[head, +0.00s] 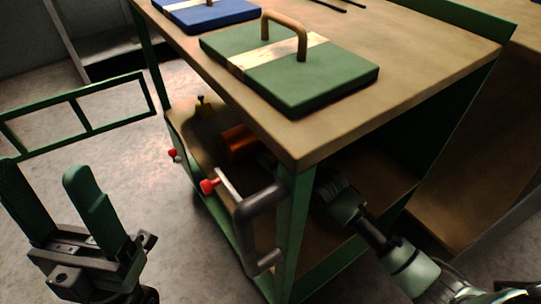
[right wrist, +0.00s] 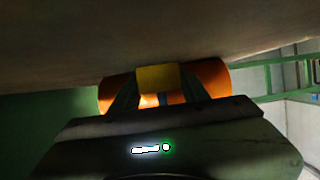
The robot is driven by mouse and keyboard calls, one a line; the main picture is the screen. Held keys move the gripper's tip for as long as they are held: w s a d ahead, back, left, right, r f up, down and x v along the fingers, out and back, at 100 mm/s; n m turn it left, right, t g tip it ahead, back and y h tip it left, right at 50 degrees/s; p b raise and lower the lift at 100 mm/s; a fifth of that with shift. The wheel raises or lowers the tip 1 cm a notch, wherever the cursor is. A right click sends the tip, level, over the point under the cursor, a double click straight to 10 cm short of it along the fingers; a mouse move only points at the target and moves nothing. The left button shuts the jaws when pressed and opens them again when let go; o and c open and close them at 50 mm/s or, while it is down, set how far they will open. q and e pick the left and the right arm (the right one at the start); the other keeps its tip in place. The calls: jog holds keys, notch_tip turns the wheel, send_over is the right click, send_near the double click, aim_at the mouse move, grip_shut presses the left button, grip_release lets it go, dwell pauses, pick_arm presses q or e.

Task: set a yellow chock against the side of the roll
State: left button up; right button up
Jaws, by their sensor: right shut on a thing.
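The orange roll (head: 238,141) lies on the lower shelf under the table top, partly hidden by the top. In the right wrist view the roll (right wrist: 212,79) lies crosswise just beyond my fingers. My right gripper (right wrist: 155,97) is shut on a yellow chock (right wrist: 158,77), which covers the middle of the roll; whether they touch I cannot tell. In the head view the right arm reaches in under the table top from the right, and its fingertips are hidden. My left gripper (head: 46,172) is open and empty, left of the cart.
The table top (head: 400,75) hangs close over the right gripper. A grey handle (head: 243,235) and red knobs (head: 208,186) stick out of the cart's side. A green plate with a handle (head: 320,80) and a blue plate (head: 215,14) lie on top. Left floor is mostly clear.

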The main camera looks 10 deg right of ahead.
dwell(0.3)
jog(key=o, duration=1.4)
jog(key=shift+f, duration=0.15)
